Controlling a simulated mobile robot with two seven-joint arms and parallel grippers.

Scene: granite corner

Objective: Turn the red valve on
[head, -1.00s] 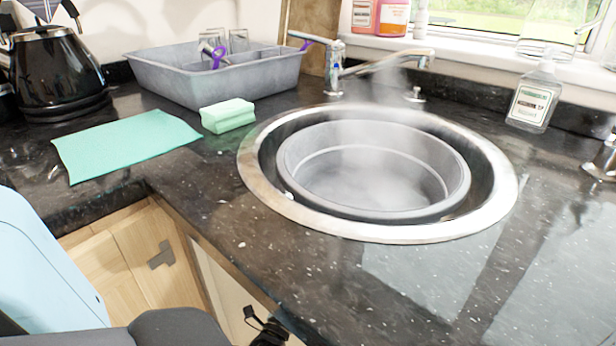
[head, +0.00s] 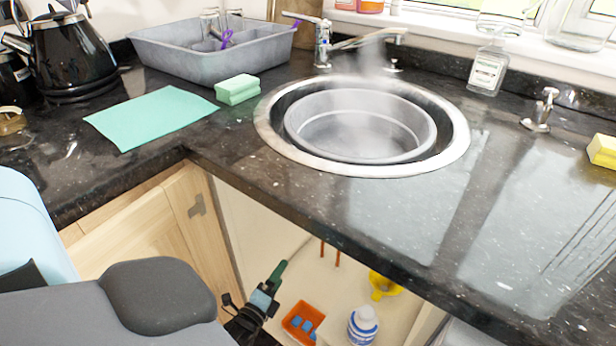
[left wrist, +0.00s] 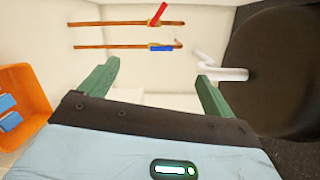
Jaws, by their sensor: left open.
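The red valve (left wrist: 160,13) is a small red lever on the upper copper pipe (left wrist: 115,22), near the top of the left wrist view. It stands tilted across the pipe. A blue lever (left wrist: 162,48) lies along the lower copper pipe (left wrist: 105,46). My left gripper (left wrist: 157,70) is open and empty, its green fingers pointing towards the pipes, apart from both levers. In the head view the left gripper (head: 276,272) is at the open cabinet under the counter. The levers are hidden there; only short pipe pieces (head: 322,248) show. My right gripper is not in view.
A dark round basin underside (left wrist: 282,65) with a white waste pipe (left wrist: 225,73) fills the right of the wrist view. An orange tub (head: 303,322), a white-and-blue bottle (head: 362,325) and a yellow object (head: 384,285) are in the cabinet. The counter edge (head: 300,225) overhangs it.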

